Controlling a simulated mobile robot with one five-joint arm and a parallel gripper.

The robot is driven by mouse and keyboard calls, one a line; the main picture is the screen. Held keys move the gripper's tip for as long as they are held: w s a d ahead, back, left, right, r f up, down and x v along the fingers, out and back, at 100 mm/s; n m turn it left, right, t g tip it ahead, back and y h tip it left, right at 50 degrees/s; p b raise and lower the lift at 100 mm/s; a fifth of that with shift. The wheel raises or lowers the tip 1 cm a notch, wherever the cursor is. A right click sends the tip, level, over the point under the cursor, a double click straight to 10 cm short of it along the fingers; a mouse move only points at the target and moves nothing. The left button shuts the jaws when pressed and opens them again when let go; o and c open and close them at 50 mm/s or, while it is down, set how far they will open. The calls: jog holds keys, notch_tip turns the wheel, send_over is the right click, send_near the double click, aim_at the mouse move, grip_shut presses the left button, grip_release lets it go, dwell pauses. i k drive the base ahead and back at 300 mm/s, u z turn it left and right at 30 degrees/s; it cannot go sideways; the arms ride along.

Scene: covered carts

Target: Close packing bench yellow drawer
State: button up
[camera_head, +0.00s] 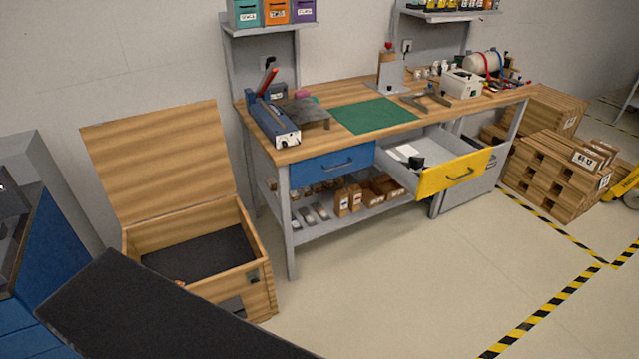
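A dark flat part covers the lower left of the picture.
An open wooden chest (262,255) with a raised lid stands left of the bench. Open floor (390,285) lies in front of the bench, with yellow-black striped tape (545,312) at right. Stacked wooden pallets (555,170) stand beyond the bench's right end.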

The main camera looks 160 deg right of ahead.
aim_at(453, 162)
jog(key=u, duration=0.1)
jog(key=i, duration=0.35)
jog(key=u, duration=2.35)
jog(key=k, duration=0.2)
jog(key=u, duration=3.05)
jog(key=i, duration=1.65)
jog(key=u, duration=0.25)
jog(key=k, duration=1.3)
jog(key=u, duration=0.05)
